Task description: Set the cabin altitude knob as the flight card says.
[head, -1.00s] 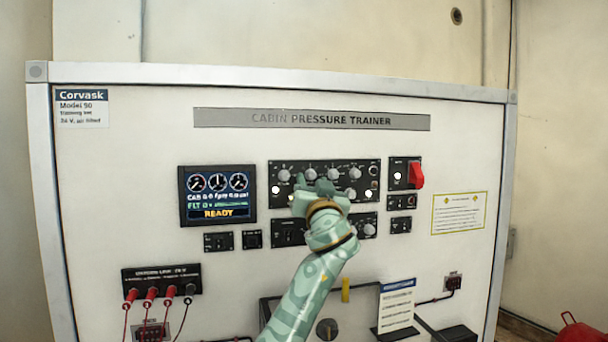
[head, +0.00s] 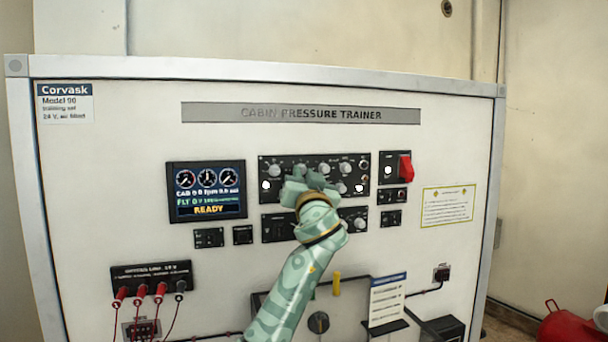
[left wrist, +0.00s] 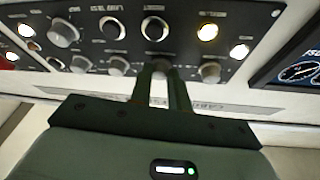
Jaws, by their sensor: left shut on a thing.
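The black control panel (head: 351,162) with rows of grey knobs sits mid-board, below the "CABIN PRESSURE TRAINER" sign. My left gripper (head: 306,181) is in front of its lower middle and hides part of it. In the left wrist view my left gripper (left wrist: 160,82) is shut on a grey knob (left wrist: 159,68) in the row nearest the hand. Its label is hidden, so I cannot tell its name or setting. A white card with a blue header (head: 387,302) stands at the lower right; its text is too small to read. My right gripper is out of view.
A display (head: 206,191) left of the panel reads READY. A red switch guard (head: 406,166) is to the right. More grey knobs (left wrist: 210,71) flank the held one closely. Red plugs and cables (head: 140,292) hang at the lower left.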

